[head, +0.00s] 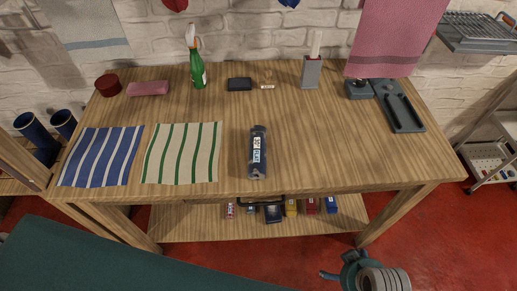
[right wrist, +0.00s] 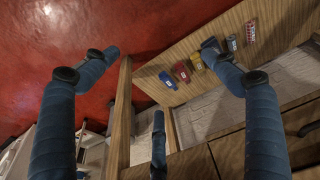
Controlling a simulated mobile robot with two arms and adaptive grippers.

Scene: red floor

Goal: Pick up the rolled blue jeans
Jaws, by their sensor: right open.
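The rolled blue jeans (head: 258,165) look like a dark blue roll with a white label. They lie near the front edge of the wooden table, right of the green-striped cloth. My right gripper (head: 345,267) is low in front of the table, at the bottom of the head view, apart from the roll. In the right wrist view my right gripper (right wrist: 160,82) has its blue fingers spread, with nothing held between them. The roll does not show in the right wrist view. My left gripper is in neither view.
A blue-striped cloth (head: 101,157) and a green-striped cloth (head: 182,153) lie on the left. A green bottle (head: 197,75) and a grey block (head: 311,72) stand behind. A lower shelf (head: 190,226) holds several small items.

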